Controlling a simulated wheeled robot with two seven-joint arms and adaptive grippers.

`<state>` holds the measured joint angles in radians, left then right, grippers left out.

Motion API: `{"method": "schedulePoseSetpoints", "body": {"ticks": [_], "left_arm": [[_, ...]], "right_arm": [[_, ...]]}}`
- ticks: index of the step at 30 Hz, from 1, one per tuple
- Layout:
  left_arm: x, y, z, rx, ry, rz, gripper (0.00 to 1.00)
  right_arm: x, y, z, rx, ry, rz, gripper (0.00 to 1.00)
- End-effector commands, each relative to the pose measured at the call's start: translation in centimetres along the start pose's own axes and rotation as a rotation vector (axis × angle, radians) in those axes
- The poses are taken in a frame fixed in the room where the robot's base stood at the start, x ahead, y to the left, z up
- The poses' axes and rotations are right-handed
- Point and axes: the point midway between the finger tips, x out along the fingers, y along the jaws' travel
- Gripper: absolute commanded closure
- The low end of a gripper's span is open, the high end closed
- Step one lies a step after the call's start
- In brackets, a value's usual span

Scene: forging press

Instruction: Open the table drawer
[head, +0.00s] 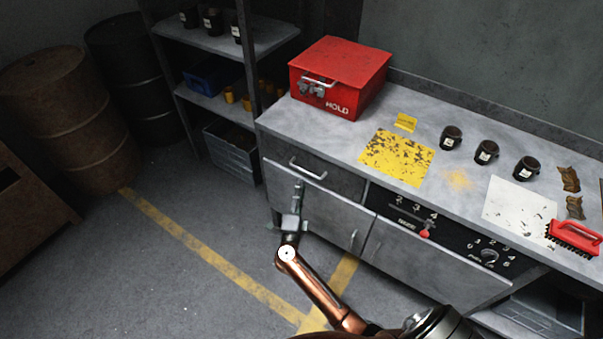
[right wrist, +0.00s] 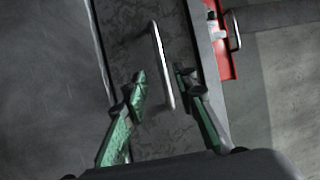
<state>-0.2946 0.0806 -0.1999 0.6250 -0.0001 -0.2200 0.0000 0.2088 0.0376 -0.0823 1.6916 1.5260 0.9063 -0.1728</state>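The grey metal table (head: 440,110) has a shut drawer (head: 325,177) at its left end, under the tabletop, with a pale bar handle (head: 308,172). My right gripper (head: 298,186) is in front of the drawer, just below the handle's left part in the head view. In the right wrist view its two green fingers (right wrist: 160,74) are apart, and the drawer handle (right wrist: 161,60) shows between the fingertips. I cannot tell whether the fingers touch it. The drawer front (right wrist: 140,35) fills the middle of that view. My left gripper is not in view.
A red box (head: 340,75) stands on the table above the drawer. Cabinet doors (head: 335,220) lie below it, and a control panel (head: 440,230) is to the right. A shelf (head: 225,40) and barrels (head: 65,115) stand at left. The floor before the drawer is clear.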

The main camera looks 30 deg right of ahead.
Motion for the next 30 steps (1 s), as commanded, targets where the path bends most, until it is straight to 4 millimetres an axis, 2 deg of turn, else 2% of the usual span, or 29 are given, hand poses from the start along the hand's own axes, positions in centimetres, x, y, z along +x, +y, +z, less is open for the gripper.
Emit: {"method": "schedulePoseSetpoints", "body": {"ticks": [6,9,15,19,27,30], "left_arm": [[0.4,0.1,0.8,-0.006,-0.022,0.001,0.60],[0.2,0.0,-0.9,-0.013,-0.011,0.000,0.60],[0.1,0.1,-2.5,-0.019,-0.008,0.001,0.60],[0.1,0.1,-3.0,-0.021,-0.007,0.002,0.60],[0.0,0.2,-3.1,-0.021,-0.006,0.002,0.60],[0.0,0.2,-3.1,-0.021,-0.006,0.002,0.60]], "right_arm": [[2.8,-0.2,0.0,0.013,0.008,0.001,0.74],[4.5,-0.1,0.0,0.011,0.007,0.001,0.74],[6.9,-0.1,0.0,0.011,0.006,0.003,0.74],[7.6,-0.1,-0.1,0.009,0.007,0.003,0.74],[7.7,-0.2,-0.1,0.010,0.007,0.003,0.74],[7.7,-0.2,-0.1,0.010,0.006,0.003,0.81]]}}
